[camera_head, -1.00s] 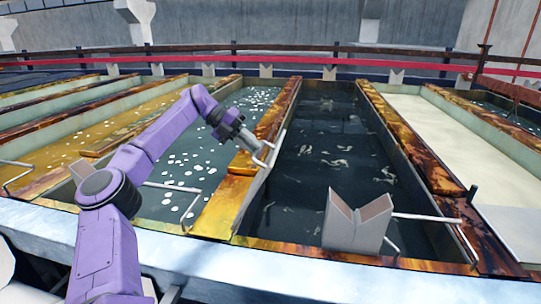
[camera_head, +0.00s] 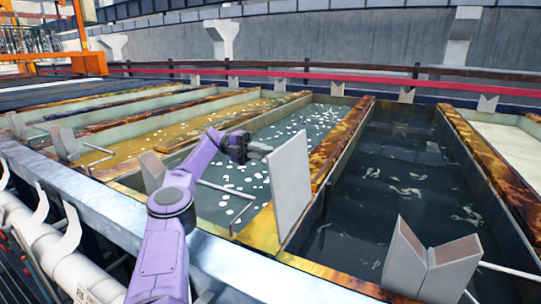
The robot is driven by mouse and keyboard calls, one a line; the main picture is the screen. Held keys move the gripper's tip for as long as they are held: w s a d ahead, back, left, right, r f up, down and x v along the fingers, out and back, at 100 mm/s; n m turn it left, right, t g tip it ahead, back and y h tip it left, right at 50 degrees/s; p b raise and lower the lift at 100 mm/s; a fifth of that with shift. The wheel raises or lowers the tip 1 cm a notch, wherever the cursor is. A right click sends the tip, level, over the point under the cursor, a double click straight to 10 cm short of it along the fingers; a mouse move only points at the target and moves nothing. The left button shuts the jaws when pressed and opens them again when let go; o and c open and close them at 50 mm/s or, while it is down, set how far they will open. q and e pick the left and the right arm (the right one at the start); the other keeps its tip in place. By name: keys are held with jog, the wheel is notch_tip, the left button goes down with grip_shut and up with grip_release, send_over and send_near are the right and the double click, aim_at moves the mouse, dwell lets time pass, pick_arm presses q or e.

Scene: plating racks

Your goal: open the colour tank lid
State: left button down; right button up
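A flat grey panel (camera_head: 290,185), which looks like the lid, stands nearly upright over the rusty divider between two open tanks. Left of it is a tank of dark liquid with white flecks (camera_head: 232,180). Right of it is a tank of dark, nearly black liquid with pale streaks (camera_head: 400,175). My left gripper (camera_head: 258,150), on the purple arm, is at the panel's upper left edge. The panel hides its fingertips, so I cannot tell whether they are closed on it. My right gripper is out of view.
Grey V-notched supports stand at the near tank edges, one at lower right (camera_head: 432,265) and one at left (camera_head: 152,172). Thin metal rods (camera_head: 228,190) reach over the tanks. A yellow-liquid tank (camera_head: 130,148) lies farther left. A red rail (camera_head: 330,81) runs behind.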

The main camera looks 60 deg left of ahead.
pick_arm(q)
jog(key=shift+s+a+r, duration=0.1)
jog(key=shift+a, duration=0.15)
